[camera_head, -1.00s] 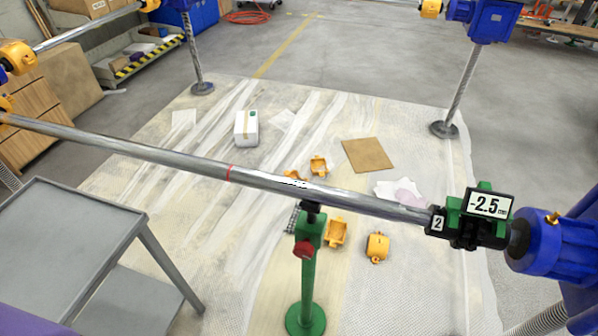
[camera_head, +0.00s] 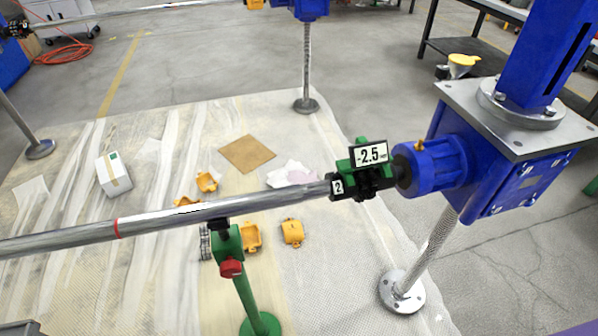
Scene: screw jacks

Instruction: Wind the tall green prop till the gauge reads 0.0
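The tall green prop (camera_head: 243,283) stands upright on a round green base on the sheeted floor. Its dark head is at the underside of the long metal shaft (camera_head: 160,219); I cannot tell whether they touch. A red knob (camera_head: 231,268) sits on the side of its upper part. Neither of my grippers shows in the head view.
A blue gearbox (camera_head: 495,165) on a screw column with a round foot (camera_head: 401,291) stands at the right. Yellow brackets (camera_head: 292,232), a brown board (camera_head: 247,154) and a white box (camera_head: 114,174) lie on the sheet (camera_head: 60,289). Grey floor at the upper middle is open.

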